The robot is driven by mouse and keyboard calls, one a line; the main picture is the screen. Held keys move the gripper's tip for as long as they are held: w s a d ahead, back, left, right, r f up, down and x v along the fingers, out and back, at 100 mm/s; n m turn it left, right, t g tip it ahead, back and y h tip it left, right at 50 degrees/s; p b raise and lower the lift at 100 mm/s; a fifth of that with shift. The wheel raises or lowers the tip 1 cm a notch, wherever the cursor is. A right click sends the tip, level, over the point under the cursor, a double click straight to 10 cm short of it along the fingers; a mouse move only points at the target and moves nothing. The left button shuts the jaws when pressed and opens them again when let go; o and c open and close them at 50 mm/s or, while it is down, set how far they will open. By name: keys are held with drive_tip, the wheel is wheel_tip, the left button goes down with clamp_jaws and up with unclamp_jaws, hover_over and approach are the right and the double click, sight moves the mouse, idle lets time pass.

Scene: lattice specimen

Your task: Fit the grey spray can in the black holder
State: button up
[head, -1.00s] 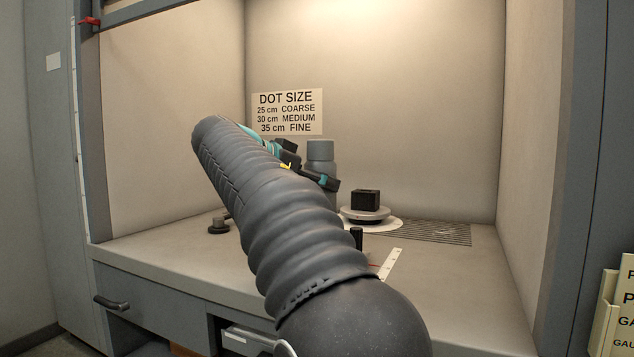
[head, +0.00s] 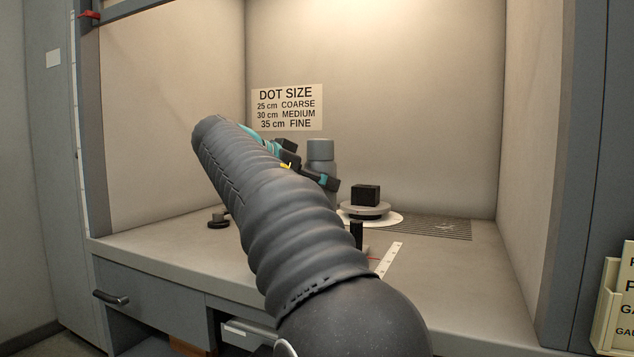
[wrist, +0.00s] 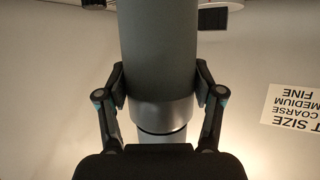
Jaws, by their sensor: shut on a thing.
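The grey spray can (head: 321,152) stands upright in my gripper, its lower part hidden behind my arm in the head view. In the wrist view the can (wrist: 158,50) fills the upper middle, with a pale metal band and a narrower end towards the gripper. My gripper (wrist: 161,88) is shut on it, one finger on each side; it also shows in the head view (head: 328,182). A dark upright piece (head: 356,234) on the bench beside the ruler may be the black holder; my arm partly hides it, and I cannot tell its shape.
A black block (head: 366,194) sits on a round turntable (head: 364,211) to the right of the can. A white ruler (head: 389,259) lies in front. A small dark knob-like piece (head: 218,221) is at left. The booth walls enclose the bench; its right front is clear.

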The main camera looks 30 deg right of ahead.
drive_tip(key=shift+f+b, duration=0.75)
drive_tip(key=shift+f, duration=0.1)
idle(0.8)
drive_tip(key=o, duration=1.1)
drive_tip(key=shift+o, duration=0.6)
drive_tip(key=shift+a+r, duration=0.1)
drive_tip(key=p+v, duration=0.1)
drive_tip(key=v, duration=0.3)
drive_tip(key=shift+a+r, duration=0.15)
drive_tip(key=shift+a, duration=0.25)
drive_tip(key=v, duration=1.2)
